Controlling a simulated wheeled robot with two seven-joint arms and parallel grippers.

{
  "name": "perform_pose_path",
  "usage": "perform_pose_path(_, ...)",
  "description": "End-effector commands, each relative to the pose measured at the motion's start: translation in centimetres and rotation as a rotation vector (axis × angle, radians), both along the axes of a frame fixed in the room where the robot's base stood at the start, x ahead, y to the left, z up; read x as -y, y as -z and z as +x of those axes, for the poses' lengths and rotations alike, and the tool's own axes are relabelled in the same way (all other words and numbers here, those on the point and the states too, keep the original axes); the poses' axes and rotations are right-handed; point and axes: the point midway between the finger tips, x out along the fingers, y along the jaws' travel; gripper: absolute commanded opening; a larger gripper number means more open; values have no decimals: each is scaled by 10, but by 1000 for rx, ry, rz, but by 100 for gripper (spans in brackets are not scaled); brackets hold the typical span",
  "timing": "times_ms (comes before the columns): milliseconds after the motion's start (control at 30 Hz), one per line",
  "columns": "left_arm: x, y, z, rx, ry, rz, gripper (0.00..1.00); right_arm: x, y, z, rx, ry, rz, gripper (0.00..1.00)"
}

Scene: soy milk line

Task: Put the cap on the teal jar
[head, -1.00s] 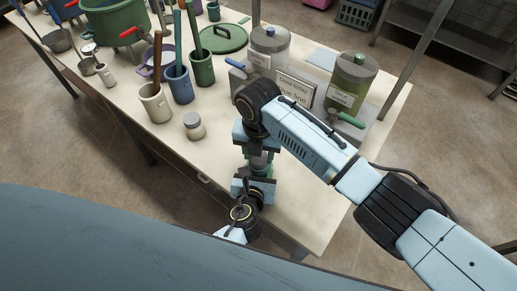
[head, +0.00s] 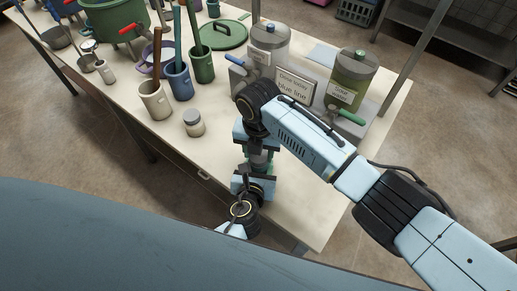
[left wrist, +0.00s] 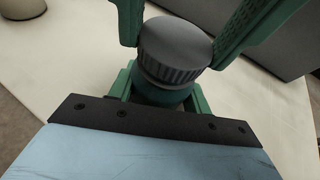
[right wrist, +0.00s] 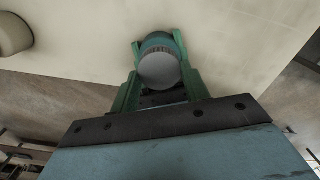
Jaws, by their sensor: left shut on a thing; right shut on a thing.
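The grey ribbed cap (left wrist: 175,45) sits at the mouth of the teal jar (left wrist: 163,93) in the left wrist view. The cap (right wrist: 160,70) also shows in front of the teal jar (right wrist: 158,42) in the right wrist view. I cannot tell whether it is fully seated. My left gripper (left wrist: 165,85) is shut on the teal jar, its green fingers on either side. My right gripper (head: 258,152) is shut on the cap, from the side opposite my left gripper. In the head view the grippers and my right arm mostly hide both things.
A small grey-lidded jar (head: 194,122) stands left of my grippers on the pale table (head: 215,160). Cream (head: 155,100), blue (head: 179,80) and green (head: 202,66) pots hold tools behind it. Two dispensers (head: 268,48) (head: 352,80) and a sign (head: 294,87) stand behind my right arm.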

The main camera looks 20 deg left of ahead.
Motion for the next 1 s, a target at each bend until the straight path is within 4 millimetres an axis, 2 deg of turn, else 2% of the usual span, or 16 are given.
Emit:
perform_pose_path(67, 0, 0, 0, 1, 0, 0, 8, 0, 2, 0, 0, 0, 0, 25)
perform_pose_path(100, 0, 0, 0, 1, 0, 0, 0, 0, 2, 0, 0, 0, 0, 25)
perform_pose_path(233, 0, 0, 0, 1, 0, 0, 0, 0, 2, 0, -1, 59, 1, 25)
perform_pose_path(500, 0, 0, 0, 0, 0, 0, 0, -2, 2, -1, -2, 464, 2, 25)
perform_pose_path(600, 0, 0, 0, 0, 0, 0, 0, -2, 2, 0, -1, 560, 2, 25)
perform_pose_path(933, 0, 0, 0, 0, 0, 0, 0, -2, 2, 0, 0, 598, 1, 25)
perform_pose_path(967, 0, 0, 0, 0, 0, 0, 0, -2, 2, 0, 0, 598, 1, 47)
perform_pose_path(1000, 0, 0, 0, 0, 0, 0, 0, -2, 2, 0, 0, 597, 1, 52)
